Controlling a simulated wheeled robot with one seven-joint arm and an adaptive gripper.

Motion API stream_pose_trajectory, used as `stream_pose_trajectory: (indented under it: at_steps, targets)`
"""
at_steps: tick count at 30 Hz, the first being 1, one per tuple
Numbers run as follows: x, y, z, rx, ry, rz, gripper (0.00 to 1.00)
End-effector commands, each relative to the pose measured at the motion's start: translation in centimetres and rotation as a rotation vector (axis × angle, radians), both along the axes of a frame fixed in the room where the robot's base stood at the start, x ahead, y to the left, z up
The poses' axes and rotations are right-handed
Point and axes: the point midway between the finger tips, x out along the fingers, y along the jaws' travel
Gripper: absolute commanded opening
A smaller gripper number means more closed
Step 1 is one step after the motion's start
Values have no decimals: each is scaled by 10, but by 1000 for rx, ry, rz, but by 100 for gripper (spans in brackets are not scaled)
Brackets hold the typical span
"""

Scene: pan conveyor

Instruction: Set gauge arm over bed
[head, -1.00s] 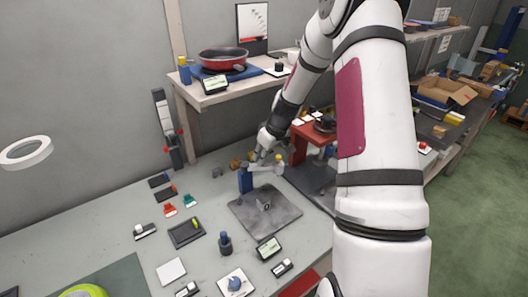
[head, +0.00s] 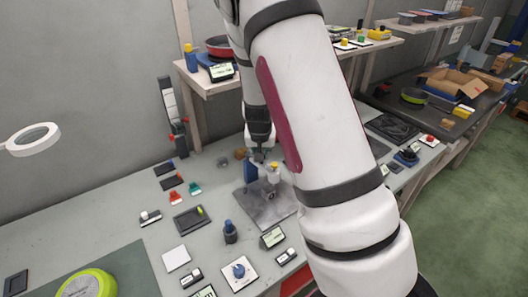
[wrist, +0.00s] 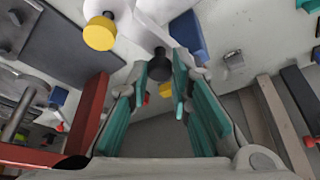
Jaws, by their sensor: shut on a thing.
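The gauge arm (head: 265,171) is a white bar on a blue post (head: 251,180), with a yellow knob at its outer end. The post stands at the back edge of the grey bed plate (head: 275,210). The bar now reaches over the back part of the bed. In the wrist view the white bar (wrist: 134,32), yellow knob (wrist: 99,32) and blue post (wrist: 188,36) show beyond the fingers. My gripper (wrist: 162,75) has its teal fingers around a black knob (wrist: 159,64) on the bar.
A dark tray (head: 190,221), a blue-topped peg (head: 230,232) and several small displays and switches surround the bed. A shelf (head: 214,86) with a red pan (head: 219,46) stands behind. A red frame (wrist: 88,115) is close to my gripper in the wrist view.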

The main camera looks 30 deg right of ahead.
Motion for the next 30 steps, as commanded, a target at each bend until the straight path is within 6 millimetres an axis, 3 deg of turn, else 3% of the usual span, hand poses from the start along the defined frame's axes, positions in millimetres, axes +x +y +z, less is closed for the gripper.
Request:
stream_pose_trajectory:
  at_steps: [12, 27, 28, 30]
  targets:
    - [0, 10, 0, 0, 1, -138, 0]
    - [0, 11, -1, 3, 2, -152, 0]
    - [0, 11, -1, 3, 3, -151, 26]
    - [0, 11, -1, 3, 2, -151, 39]
